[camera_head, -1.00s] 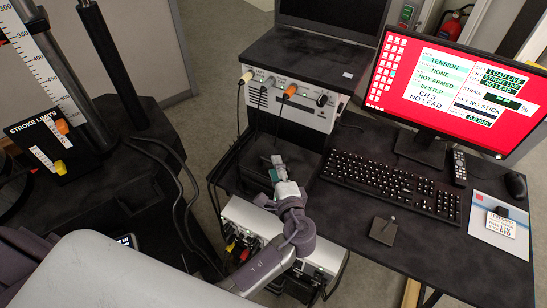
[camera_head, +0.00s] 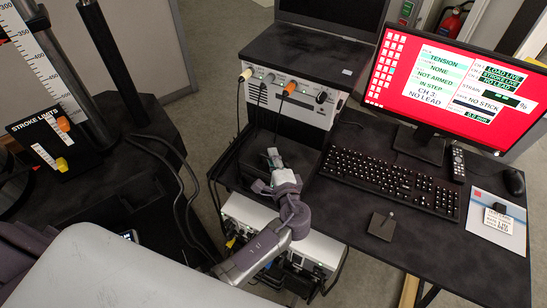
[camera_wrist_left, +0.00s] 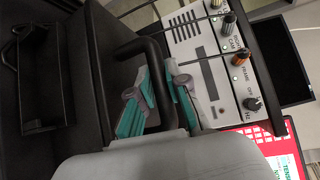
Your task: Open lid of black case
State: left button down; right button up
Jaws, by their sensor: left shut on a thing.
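The black case (camera_wrist_left: 112,75) shows as a dark panel in the left wrist view. A black bar handle (camera_wrist_left: 157,62) stands out from it. My left gripper (camera_wrist_left: 158,92) has its teal-padded fingers on either side of this bar and is shut on it. In the head view my left gripper (camera_head: 274,160) is over the dark area (camera_head: 236,172) below the grey control unit. The case lid looks shut, but dark surfaces and my wrist hide most of it. My right gripper is not in view.
The control unit (camera_head: 283,98) with knobs and cables stands just behind the gripper. White boxes (camera_head: 240,215) sit below my wrist. To the right are a desk with a keyboard (camera_head: 385,182) and a red monitor (camera_head: 452,85). Cables (camera_head: 178,190) hang at left.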

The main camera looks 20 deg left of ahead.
aim_at(282, 155)
pick_arm(q)
jog(key=shift+r, duration=0.1)
jog(key=r+p, duration=0.1)
jog(key=r+g+p, duration=0.1)
jog(key=p, duration=0.1)
jog(key=shift+w+d+m, duration=0.1)
jog(key=shift+w+m, duration=0.3)
jog(key=shift+w+d+r+m+g+h+p, duration=0.15)
jog(key=shift+w+r+m+g+h+p, duration=0.25)
jog(key=shift+w+r+p, duration=1)
jog(key=shift+w+d+r+m+g+h+p, duration=0.25)
jog(key=shift+w+r+g+p, duration=0.4)
jog(key=shift+p, duration=1.35)
jog(key=shift+a, duration=0.1)
